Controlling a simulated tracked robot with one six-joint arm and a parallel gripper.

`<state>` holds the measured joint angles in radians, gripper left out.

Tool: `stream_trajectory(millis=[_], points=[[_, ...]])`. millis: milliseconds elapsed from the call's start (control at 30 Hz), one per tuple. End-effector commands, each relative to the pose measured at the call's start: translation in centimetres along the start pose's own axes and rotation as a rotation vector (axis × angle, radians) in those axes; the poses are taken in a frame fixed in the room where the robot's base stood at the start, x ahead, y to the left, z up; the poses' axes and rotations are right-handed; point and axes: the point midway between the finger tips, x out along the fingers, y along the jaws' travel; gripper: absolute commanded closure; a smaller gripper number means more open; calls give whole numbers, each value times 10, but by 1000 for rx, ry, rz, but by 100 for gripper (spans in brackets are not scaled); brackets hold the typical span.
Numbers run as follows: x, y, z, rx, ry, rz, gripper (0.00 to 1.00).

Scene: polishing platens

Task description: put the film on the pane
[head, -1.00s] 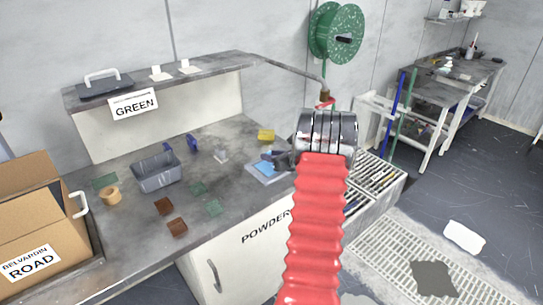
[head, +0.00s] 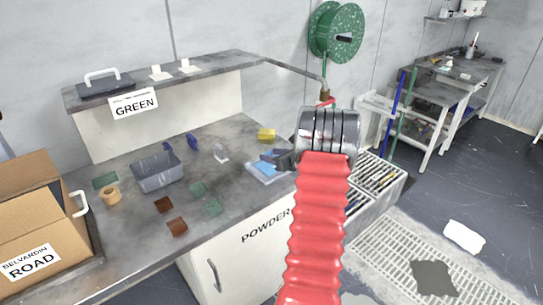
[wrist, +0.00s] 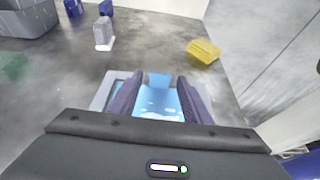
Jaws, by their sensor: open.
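A light blue sheet (wrist: 158,101), which looks like the film, lies on a pale grey flat plate (wrist: 105,91) on the bench. The plate's edge also shows in the head view (head: 253,176). A small deeper blue square (wrist: 159,79) shows at the sheet's far end; I cannot tell whether it is separate. My gripper (wrist: 159,90) is open, its two dark fingers on either side of the blue sheet. In the head view my gripper (head: 272,157) is over the plate. I cannot tell which piece is the pane, or whether the fingers touch the sheet.
A yellow block (wrist: 204,52) lies beyond to the right, and a grey-white upright piece (wrist: 103,34) to the left. A grey bin (head: 156,173), brown squares (head: 177,226) and green squares (head: 213,207) lie further left. A slotted rack (head: 378,182) stands right of the bench.

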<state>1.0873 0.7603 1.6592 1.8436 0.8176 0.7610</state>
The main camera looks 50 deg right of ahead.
Motion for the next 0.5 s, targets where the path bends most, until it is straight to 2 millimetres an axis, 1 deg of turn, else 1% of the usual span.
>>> stream_trajectory(millis=[167, 500], points=[[-25, -1, 1, 0, -1, -3, 56], [-84, -1, 1, 0, -1, -2, 56]])
